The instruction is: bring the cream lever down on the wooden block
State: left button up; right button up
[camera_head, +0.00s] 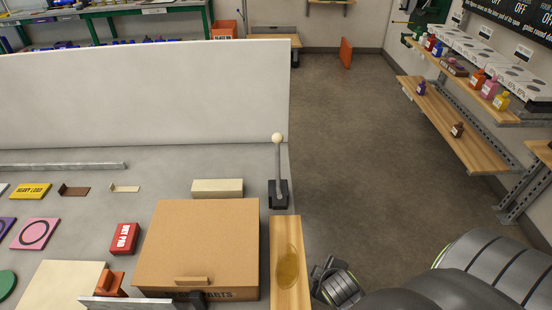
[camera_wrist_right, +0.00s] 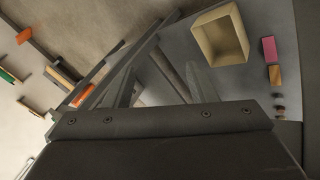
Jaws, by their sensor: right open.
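The lever (camera_head: 278,165) stands upright, a thin grey rod with a cream ball knob (camera_head: 278,138) on top and a dark base (camera_head: 279,194) at the table's right edge. A pale wooden block (camera_head: 217,188) lies just left of the base, apart from the knob. My right gripper (camera_head: 326,272) is low at the right, beyond the table edge, nearer than the lever and clear of it. Its fingers (camera_wrist_right: 160,85) are apart with nothing held in the right wrist view. The lever is not identifiable there. My left gripper is not in view.
A large cardboard box (camera_head: 200,235) stands in front of the block. A wooden board (camera_head: 290,240) with an oval stain lies right of it. A white panel (camera_head: 140,95) rises behind the table. Open floor (camera_head: 350,150) lies to the right.

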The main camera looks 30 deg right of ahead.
notch_tip(320, 180, up, 10)
jog(key=w+n+t+h+p, duration=0.1)
jog(key=w+n+t, duration=0.1)
jog(key=w+n, duration=0.1)
jog(key=n+t+h+p, duration=0.2)
jog(key=n+t, duration=0.7)
jog(key=n, duration=1.2)
send_near(276, 135)
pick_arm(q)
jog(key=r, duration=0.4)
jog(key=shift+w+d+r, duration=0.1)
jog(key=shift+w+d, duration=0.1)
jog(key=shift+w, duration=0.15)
pick_arm(e)
jog(key=x, duration=0.4)
jog(key=f+x, duration=0.1)
jog(key=x, duration=0.7)
jog(key=shift+d+f, duration=0.3)
grip_shut()
